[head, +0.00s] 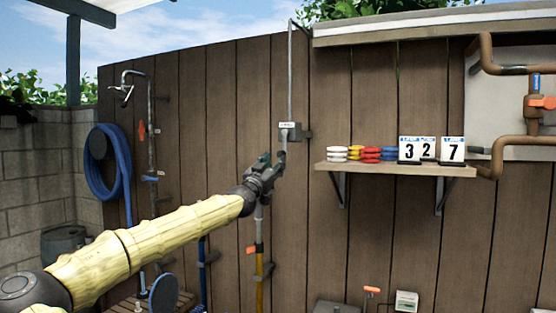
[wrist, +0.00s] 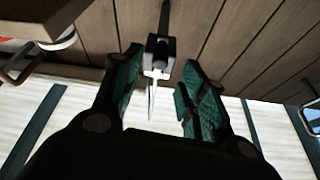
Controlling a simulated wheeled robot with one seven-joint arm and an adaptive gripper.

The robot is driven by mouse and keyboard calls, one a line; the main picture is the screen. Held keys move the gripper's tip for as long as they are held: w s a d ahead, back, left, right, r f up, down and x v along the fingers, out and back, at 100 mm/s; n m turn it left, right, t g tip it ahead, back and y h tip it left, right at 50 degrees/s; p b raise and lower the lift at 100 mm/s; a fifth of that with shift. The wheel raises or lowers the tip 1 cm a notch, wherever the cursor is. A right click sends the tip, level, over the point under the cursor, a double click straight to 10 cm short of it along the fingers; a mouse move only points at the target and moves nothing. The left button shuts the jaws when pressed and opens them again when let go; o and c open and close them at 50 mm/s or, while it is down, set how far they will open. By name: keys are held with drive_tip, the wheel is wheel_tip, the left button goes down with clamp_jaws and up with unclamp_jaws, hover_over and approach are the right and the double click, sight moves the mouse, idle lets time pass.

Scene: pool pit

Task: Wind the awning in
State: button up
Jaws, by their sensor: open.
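The awning winder is a small grey box (head: 290,131) on the plank wall, with a thin grey rod rising from it and a short grey piece hanging below. My gripper (head: 268,162) is just below and left of this box in the head view. In the wrist view my gripper (wrist: 161,62) has its teal-padded fingers apart, with the grey box (wrist: 161,46) and a pale rod (wrist: 152,95) showing between them. I cannot tell whether the fingers touch it. A pale overhead cover (head: 110,4), perhaps the awning, is at the top left.
A wooden shelf (head: 395,170) with number cards (head: 418,149) and coloured rings (head: 371,154) is right of the winder. Copper pipes (head: 500,69) are farther right. A yellow pipe (head: 260,283) stands below my gripper. A blue hose (head: 104,172) hangs left.

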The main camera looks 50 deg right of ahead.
drive_tip(key=v, duration=0.4)
drive_tip(key=shift+s+a+f, duration=0.1)
drive_tip(key=shift+a+f, duration=0.05)
drive_tip(key=shift+a, duration=0.15)
idle(0.4)
